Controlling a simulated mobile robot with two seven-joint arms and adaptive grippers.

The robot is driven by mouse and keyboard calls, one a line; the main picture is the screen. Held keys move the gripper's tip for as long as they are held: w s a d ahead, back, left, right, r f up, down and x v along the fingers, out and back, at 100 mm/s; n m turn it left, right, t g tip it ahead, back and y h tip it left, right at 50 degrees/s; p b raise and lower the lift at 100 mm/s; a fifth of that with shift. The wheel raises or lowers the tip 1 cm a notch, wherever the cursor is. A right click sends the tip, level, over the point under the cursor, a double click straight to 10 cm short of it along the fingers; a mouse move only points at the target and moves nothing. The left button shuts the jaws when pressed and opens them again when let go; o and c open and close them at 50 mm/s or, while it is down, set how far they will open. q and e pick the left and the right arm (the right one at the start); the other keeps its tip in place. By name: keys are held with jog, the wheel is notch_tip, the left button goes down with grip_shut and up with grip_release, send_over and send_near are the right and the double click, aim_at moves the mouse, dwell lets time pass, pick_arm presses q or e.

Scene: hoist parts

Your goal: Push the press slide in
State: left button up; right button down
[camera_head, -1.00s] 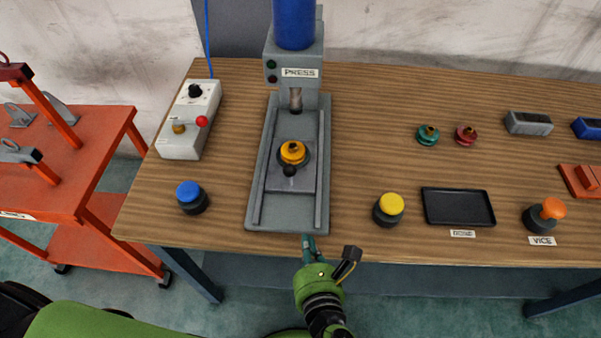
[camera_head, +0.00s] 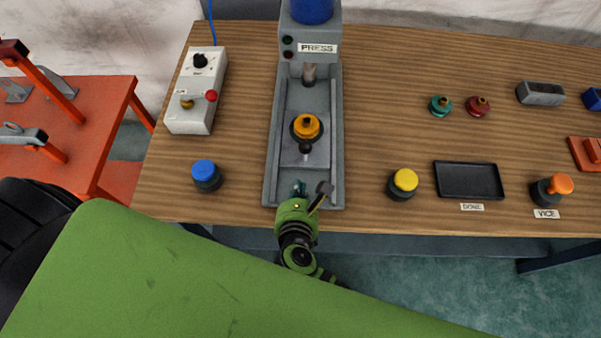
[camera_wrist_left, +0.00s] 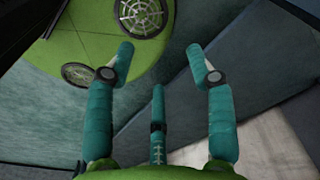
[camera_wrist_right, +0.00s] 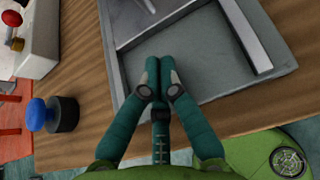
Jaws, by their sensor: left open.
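The press (camera_head: 318,48) stands at the back of the wooden table. Its slide (camera_head: 318,158), a grey plate, lies between two rails on the grey base (camera_head: 272,190), in front of the press head. A yellow-orange part with a dark ring (camera_head: 307,127) sits on the slide, and a black knob (camera_head: 305,147) stands at its front. My right gripper (camera_head: 299,186) is over the front end of the base, short of the knob. In the right wrist view its fingers (camera_wrist_right: 153,68) are together and empty. My left gripper (camera_wrist_left: 161,58) is open and empty, away from the table.
A control box (camera_head: 196,92) and a blue button (camera_head: 206,175) are left of the press. A yellow button (camera_head: 403,183), a black tray (camera_head: 468,180) and an orange button (camera_head: 553,188) are right. Green (camera_head: 440,105) and red (camera_head: 478,105) parts stand farther back.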

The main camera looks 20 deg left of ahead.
aim_at(303, 138)
jog(key=shift+w+a+r, duration=0.15)
jog(key=shift+w+r, duration=0.1)
jog(key=shift+w, duration=0.5)
jog(key=shift+w+a+f, duration=0.15)
jog(key=shift+w+a, duration=0.1)
jog(key=shift+w, duration=0.6)
pick_arm(q)
jog(key=shift+w+a+r, duration=0.3)
jog(key=shift+w+r, duration=0.2)
jog(key=shift+w, duration=0.25)
jog(key=shift+d, duration=0.1)
pick_arm(e)
jog(key=shift+w+a+p, duration=0.1)
jog(key=shift+w+p, duration=0.25)
jog(key=shift+p, duration=0.05)
jog(key=w+a, duration=0.1)
jog(key=w, duration=0.5)
jog(key=w+a, duration=0.1)
jog(key=w, duration=0.2)
jog(key=shift+a, duration=0.35)
pick_arm(q)
jog(key=shift+s+d+r, duration=0.15)
jog(key=shift+s+r, duration=0.25)
